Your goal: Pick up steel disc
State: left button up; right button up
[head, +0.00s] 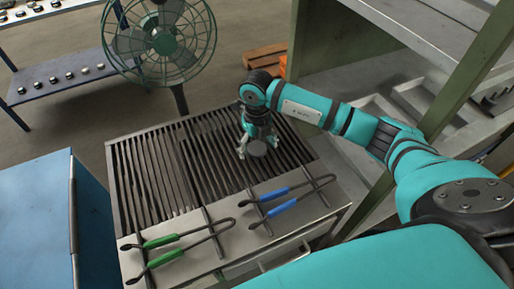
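My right gripper (258,148) points down over the back right part of the slatted grill top. Its two fingers are spread apart. A small dark grey round piece, which looks like the steel disc (257,149), shows between and just below the fingers. Gaps seem to show on both sides of it, and I cannot tell whether it touches the slats. My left gripper is not in view.
Green-handled tongs (162,242) and blue-handled tongs (279,193) lie on the front of the slatted table (160,185). A green fan (163,38) stands behind. Several small pieces sit on a blue shelf (60,86). A blue cabinet (35,220) is at left, grey shelving (350,75) at right.

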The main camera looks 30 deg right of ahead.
jog(key=c, duration=1.5)
